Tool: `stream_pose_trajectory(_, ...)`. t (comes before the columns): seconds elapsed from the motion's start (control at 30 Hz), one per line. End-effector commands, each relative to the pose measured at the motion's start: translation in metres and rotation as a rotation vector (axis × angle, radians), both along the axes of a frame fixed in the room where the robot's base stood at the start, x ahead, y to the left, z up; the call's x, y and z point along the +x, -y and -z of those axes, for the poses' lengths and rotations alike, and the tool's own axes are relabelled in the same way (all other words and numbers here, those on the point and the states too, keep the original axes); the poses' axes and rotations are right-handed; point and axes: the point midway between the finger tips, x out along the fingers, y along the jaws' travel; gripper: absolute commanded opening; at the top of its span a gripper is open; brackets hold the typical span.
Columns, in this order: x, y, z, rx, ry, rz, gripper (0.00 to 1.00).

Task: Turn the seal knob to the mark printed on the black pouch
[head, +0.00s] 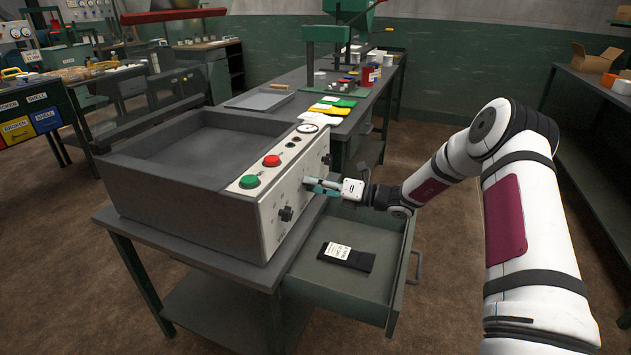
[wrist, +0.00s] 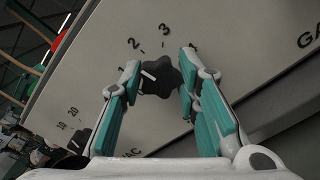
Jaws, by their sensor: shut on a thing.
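The seal knob (wrist: 160,80) is dark and lobed, on the pale panel in the wrist view. Numerals from 1 to 4 arc around it. Its white pointer line aims left and slightly up, close to the 1. My gripper (wrist: 160,82) has its teal-padded fingers on either side of the knob, shut on it. In the head view my gripper (head: 318,185) is at the panel front and hides this knob. The black pouch (head: 346,256) lies flat in the open drawer, with a white printed label too small to read surely.
The sealing machine (head: 170,205) stands on a metal bench with green and red buttons on top. A second dark knob (head: 286,213) sits lower on its panel. The open drawer (head: 345,284) juts out below my gripper. A far bench (head: 300,88) holds coloured packs.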

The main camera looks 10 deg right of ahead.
Motion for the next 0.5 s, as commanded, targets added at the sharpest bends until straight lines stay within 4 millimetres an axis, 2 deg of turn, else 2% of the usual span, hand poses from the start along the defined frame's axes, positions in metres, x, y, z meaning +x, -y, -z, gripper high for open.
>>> stream_pose_trajectory(0.5, -0.0005, 0.0009, 0.0017, 0.095, -0.135, 0.0, 0.02)
